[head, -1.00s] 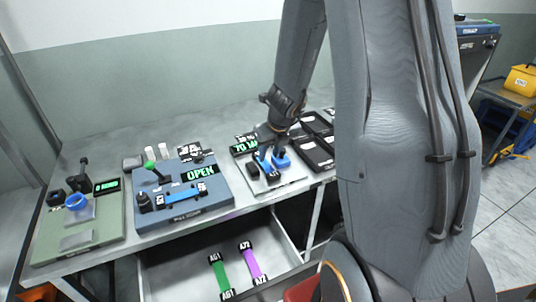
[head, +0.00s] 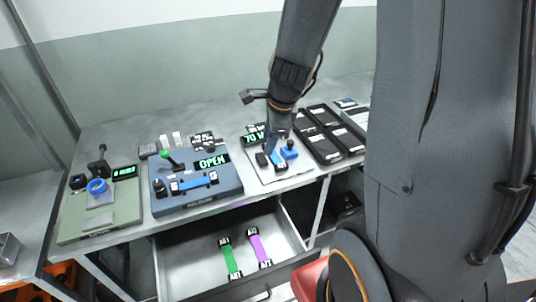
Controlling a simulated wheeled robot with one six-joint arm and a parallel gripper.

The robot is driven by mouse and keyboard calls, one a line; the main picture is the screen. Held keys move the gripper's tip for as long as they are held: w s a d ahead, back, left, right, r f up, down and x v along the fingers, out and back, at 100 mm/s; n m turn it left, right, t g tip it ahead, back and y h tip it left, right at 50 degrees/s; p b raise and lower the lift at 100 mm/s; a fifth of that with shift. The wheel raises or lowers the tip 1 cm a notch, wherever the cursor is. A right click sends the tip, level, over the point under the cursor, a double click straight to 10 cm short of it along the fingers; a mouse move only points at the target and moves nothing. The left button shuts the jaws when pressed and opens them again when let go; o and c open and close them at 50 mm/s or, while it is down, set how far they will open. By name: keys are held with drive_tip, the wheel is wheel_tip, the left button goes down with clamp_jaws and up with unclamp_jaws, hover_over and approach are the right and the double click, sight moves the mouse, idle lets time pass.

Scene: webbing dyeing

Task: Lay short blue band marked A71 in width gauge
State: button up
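My gripper (head: 277,138) points down over a small white plate at the right middle of the bench. Its fingers are small and partly hidden, so I cannot tell whether they are open. A short blue strip (head: 277,158) lies under or at its tips, between a black block and a blue block (head: 289,150). Another blue band (head: 194,183) with dark, marked ends lies on the blue device (head: 225,189), whose display reads OPEN. I cannot read A71 on either.
An open drawer (head: 180,273) below the bench holds a green band (head: 230,258) and a purple band (head: 258,247). Black trays (head: 325,150) lie right of the plate.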

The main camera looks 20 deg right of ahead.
drive_tip(key=s+a+r+n, duration=0.1)
drive_tip(key=s+n, duration=0.4)
drive_tip(key=n, duration=0.5)
drive_tip(key=s+a+r+n+g, duration=0.1)
drive_tip(key=s+a+n, duration=0.3)
drive_tip(key=n, duration=0.7)
drive_tip(key=shift+s+r+n+h, duration=0.3)
drive_tip(key=shift+s+r, duration=0.3)
drive_tip(key=shift+r, duration=0.1)
wheel_tip(320, 180, down, 10)
drive_tip(key=g+b, duration=0.1)
drive_tip(key=b, duration=0.7)
drive_tip(key=shift+b, duration=0.4)
drive_tip(key=shift+w, duration=0.1)
